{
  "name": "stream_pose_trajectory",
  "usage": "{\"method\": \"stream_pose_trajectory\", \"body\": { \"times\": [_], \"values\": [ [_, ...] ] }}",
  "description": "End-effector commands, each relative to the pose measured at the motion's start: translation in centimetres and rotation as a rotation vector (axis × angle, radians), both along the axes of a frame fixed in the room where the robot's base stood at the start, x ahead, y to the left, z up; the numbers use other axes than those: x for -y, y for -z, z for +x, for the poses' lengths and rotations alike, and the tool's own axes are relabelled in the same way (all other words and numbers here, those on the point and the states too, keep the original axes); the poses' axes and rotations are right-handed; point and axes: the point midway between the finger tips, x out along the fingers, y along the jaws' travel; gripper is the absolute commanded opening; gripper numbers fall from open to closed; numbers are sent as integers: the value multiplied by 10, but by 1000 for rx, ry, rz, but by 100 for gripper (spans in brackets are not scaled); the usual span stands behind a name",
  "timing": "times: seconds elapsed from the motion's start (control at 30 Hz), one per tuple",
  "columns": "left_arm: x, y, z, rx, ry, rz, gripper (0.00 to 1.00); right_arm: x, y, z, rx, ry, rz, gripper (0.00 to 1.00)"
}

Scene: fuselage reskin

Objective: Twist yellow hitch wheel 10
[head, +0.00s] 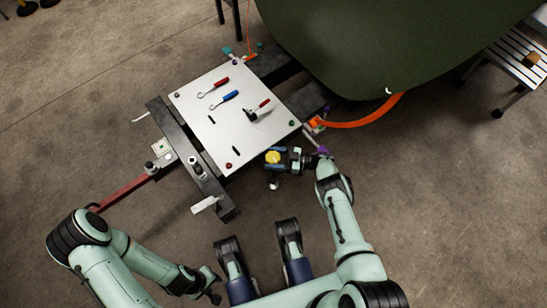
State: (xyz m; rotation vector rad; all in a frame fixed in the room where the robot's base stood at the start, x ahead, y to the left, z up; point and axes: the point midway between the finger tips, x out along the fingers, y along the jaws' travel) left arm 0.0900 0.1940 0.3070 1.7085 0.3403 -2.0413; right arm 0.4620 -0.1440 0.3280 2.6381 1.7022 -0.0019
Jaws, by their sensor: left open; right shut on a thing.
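The yellow hitch wheel (273,157) is a small round yellow disc just off the near right edge of the white board, above a small metal fitting (273,184). My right gripper (272,157) reaches in from the right, with its fingers on the far and near sides of the wheel, and is shut on it. The wheel's underside and stem are mostly hidden. My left gripper (213,287) is open and empty, low in the picture, well apart from the wheel and the board.
The white board (195,108) carries a red-handled tool (214,86), a blue-handled tool (224,99) and a black tool (254,113). Dark beams (178,142) and a red bar (128,193) lie left. An orange hose (372,115) and a large green body (390,45) are right.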

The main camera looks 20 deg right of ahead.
Motion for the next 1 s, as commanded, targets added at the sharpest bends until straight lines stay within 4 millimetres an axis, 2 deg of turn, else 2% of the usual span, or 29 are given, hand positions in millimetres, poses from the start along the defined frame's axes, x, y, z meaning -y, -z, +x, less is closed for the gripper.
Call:
{"method": "stream_pose_trajectory", "body": {
  "times": [0.47,0.5,0.57,0.87,1.0],
  "values": [
    [0,0,0,1,0,0,43,-2,-2,2,4,-10,5,35],
    [0,0,0,1,0,0,43,-2,-2,2,4,-10,5,69],
    [0,0,0,1,0,0,43,-2,-2,2,4,-10,5,86],
    [0,0,0,1,0,0,43,0,-1,0,1,-9,3,86],
    [0,-1,2,6,1,0,43,12,0,-4,0,-6,1,86]
  ]
}}
